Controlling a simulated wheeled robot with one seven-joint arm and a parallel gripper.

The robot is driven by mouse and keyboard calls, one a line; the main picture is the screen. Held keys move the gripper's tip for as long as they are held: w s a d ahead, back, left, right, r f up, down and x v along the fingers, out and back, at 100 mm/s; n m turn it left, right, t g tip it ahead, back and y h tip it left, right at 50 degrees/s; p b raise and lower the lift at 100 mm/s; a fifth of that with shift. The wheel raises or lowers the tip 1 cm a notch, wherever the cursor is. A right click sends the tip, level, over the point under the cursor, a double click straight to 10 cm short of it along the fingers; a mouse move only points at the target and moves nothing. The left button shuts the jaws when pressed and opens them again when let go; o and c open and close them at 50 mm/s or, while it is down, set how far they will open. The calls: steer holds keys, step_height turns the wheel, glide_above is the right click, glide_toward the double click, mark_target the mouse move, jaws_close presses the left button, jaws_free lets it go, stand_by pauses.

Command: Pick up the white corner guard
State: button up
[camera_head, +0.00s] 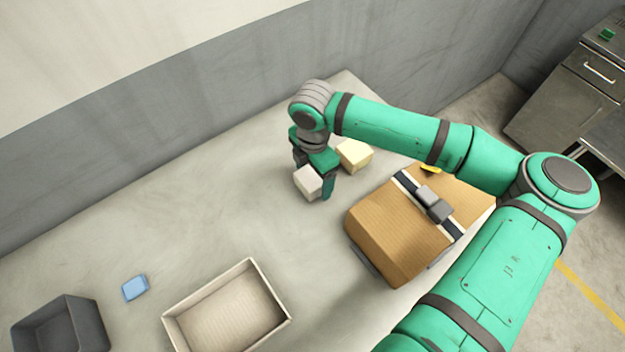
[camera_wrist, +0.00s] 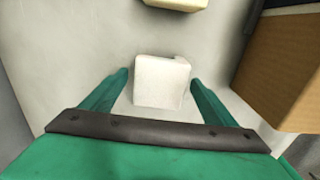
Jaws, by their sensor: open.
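The white corner guard (camera_head: 308,181) is a small pale block on the table, below my gripper in the head view. It also shows in the wrist view (camera_wrist: 161,82), lying between my two fingers with a gap on each side. My gripper (camera_wrist: 163,85) is open, its green fingers to the left and right of the guard. In the head view my gripper (camera_head: 314,188) points down at the guard, and the guard hides part of the fingers. I cannot tell how far the fingertips are from the table.
A cream block (camera_head: 355,155) lies just right of my gripper. A strapped cardboard box (camera_head: 395,240) stands farther right. A blue block (camera_head: 135,288), an open beige tray (camera_head: 180,318) and a dark grey bin (camera_head: 97,309) are at the front left.

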steer(key=c, duration=1.1)
